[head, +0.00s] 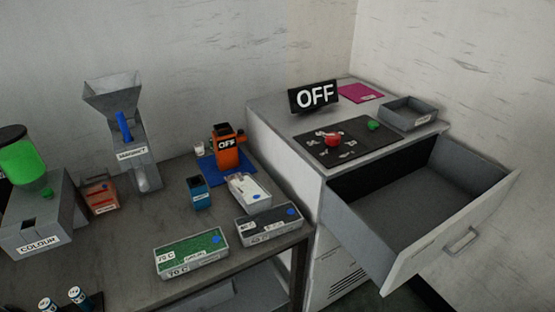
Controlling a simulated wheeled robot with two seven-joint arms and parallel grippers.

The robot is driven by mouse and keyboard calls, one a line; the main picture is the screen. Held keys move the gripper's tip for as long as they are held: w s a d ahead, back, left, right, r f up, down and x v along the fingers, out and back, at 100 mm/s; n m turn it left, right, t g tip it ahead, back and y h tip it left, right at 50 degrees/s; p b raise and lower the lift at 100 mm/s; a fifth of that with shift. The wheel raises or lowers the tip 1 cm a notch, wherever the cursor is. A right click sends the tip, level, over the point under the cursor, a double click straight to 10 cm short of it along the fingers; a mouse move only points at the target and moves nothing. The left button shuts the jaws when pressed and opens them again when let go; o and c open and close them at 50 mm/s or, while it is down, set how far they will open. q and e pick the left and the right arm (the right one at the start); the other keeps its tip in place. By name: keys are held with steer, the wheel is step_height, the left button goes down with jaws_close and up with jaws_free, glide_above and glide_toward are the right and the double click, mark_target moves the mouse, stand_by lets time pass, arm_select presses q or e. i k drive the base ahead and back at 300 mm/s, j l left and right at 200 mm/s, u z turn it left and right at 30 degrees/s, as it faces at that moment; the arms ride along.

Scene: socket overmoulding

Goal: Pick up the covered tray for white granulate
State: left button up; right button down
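Three small grey trays with labels stand on the dark table. The one with white contents (249,192) is the farthest back, partly on a blue mat, with a blue spot on top. In front of it is a tray with dark contents (268,225), also with a blue spot. Nearest is a tray with green contents (191,252), labelled 70 C. I cannot tell for sure from here whether the trays have clear covers. Neither of my grippers is in view.
The table (140,221) also holds an orange OFF device (228,155), a blue cup (199,193), a hopper machine (128,130) and a COLOUR dispenser (40,220). At right, a cabinet's drawer (420,205) stands open and empty. An OFF sign (314,96) stands on the cabinet.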

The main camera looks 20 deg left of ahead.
mark_target(254, 199)
steer(key=i+l+u, duration=0.1)
steer(key=u, duration=0.3)
steer(key=l+u, duration=0.15)
steer(key=u, duration=0.3)
